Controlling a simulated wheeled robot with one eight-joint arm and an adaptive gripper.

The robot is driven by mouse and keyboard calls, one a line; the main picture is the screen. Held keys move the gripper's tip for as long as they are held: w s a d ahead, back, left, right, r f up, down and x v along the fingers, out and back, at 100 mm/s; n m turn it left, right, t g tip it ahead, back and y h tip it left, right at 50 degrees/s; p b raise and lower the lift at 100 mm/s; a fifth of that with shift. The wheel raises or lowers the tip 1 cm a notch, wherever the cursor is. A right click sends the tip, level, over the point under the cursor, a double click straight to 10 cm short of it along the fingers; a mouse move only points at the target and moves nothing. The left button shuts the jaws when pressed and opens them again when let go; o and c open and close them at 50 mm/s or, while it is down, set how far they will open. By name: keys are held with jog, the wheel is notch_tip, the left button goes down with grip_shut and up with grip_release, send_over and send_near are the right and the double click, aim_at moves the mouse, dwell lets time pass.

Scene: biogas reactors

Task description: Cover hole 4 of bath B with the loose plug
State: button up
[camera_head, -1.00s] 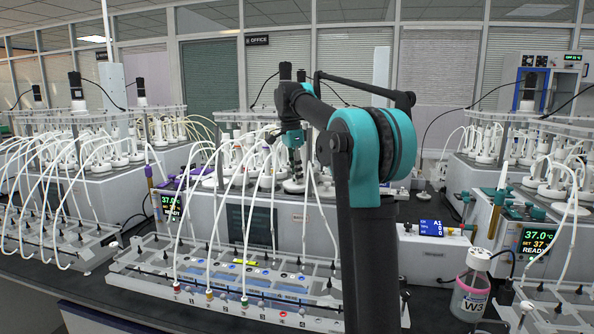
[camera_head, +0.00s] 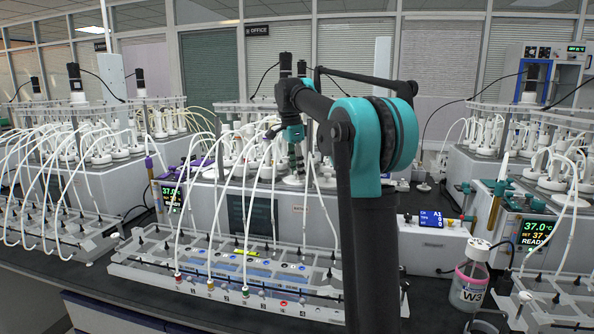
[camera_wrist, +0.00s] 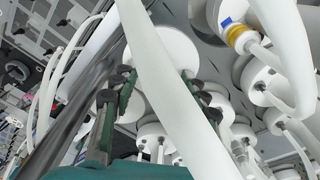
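My gripper (camera_head: 295,160) points down over the white-capped bottles of the middle bath (camera_head: 306,220), which has a dark front panel. I cannot read which bath is B. In the wrist view, the dark green fingers of my gripper (camera_wrist: 155,90) are apart, one on each side of a white cylindrical body (camera_wrist: 165,45). I cannot tell whether they touch it. A white tube (camera_wrist: 165,80) crosses in front and hides part of it. I cannot make out hole 4 or single out the loose plug in either view.
White tubes arch from the bottles to a clear rack (camera_head: 215,262) in front. A grey box with a blue display (camera_head: 431,219) and a W3 bottle (camera_head: 470,278) stand at right. More bottles crowd the wrist view; a yellow-and-blue fitting (camera_wrist: 237,37) is at upper right.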

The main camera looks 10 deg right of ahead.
notch_tip(320, 180, up, 12)
jog(key=a, duration=0.1)
jog(key=shift+s+a, duration=0.15)
jog(key=shift+a, duration=0.05)
dwell(0.3)
jog(key=shift+f, duration=0.1)
dwell(0.4)
